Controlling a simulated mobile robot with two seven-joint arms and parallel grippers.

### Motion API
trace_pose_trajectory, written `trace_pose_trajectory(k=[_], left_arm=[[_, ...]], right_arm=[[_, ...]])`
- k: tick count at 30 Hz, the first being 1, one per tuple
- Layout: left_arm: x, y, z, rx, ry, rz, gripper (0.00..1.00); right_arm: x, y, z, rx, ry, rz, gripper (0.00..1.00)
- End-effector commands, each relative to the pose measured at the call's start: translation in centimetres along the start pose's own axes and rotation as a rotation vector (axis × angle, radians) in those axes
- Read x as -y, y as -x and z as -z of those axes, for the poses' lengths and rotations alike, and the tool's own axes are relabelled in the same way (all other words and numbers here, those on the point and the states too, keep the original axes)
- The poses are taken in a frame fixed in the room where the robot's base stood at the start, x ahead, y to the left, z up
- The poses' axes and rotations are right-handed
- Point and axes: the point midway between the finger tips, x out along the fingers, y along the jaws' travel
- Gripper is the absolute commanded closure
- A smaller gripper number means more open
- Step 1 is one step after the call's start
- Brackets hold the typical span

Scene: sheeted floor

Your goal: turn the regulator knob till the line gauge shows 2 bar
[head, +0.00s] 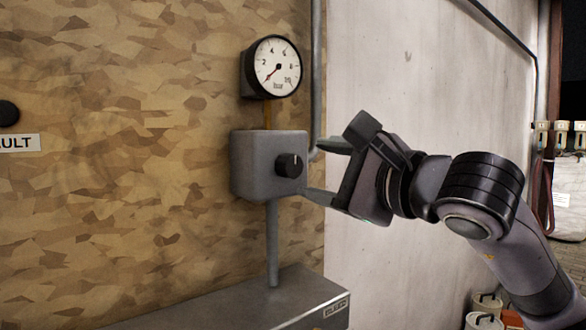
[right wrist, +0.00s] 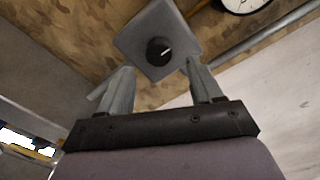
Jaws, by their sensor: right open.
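The regulator is a grey box (head: 265,165) on the boarded wall, with a round black knob (head: 290,165) on its front. The knob's white mark points up in the head view; the knob also shows in the right wrist view (right wrist: 160,51). Above it is the round line gauge (head: 278,66), white-faced with a black rim. Its needle points to the lower left, below the 2 mark, near the low end. My right gripper (head: 319,170) is open and empty, facing the knob. In the right wrist view its fingers lie either side of the knob's line, apparently short of it. My left gripper is out of view.
A grey pipe (head: 273,245) runs from the box down to a grey cabinet (head: 300,290) below. Another pipe (head: 317,80) runs up the wall beside the gauge. A pale wall (head: 430,80) stands to the right. A partly cut-off label (head: 18,143) is at far left.

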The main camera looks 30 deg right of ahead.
Motion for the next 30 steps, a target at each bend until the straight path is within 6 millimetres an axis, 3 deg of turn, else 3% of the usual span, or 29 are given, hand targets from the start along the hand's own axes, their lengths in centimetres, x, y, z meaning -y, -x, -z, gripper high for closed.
trace_pose_trajectory(k=[9,21,22,27,30], left_arm=[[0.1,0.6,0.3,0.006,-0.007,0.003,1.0],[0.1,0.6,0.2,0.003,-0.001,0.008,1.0],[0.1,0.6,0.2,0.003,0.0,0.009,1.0],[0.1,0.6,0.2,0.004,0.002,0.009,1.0],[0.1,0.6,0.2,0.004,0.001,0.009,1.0]], right_arm=[[0.0,-4.8,-0.1,0.002,-0.005,-0.007,0.35],[-0.2,-6.0,-0.1,0.003,-0.003,-0.006,0.35],[-0.2,-6.0,-0.1,0.003,-0.003,-0.006,0.38],[-0.2,-6.0,-0.1,0.003,-0.003,-0.007,0.91],[-0.2,-6.0,-0.1,0.003,-0.003,-0.007,0.91]])
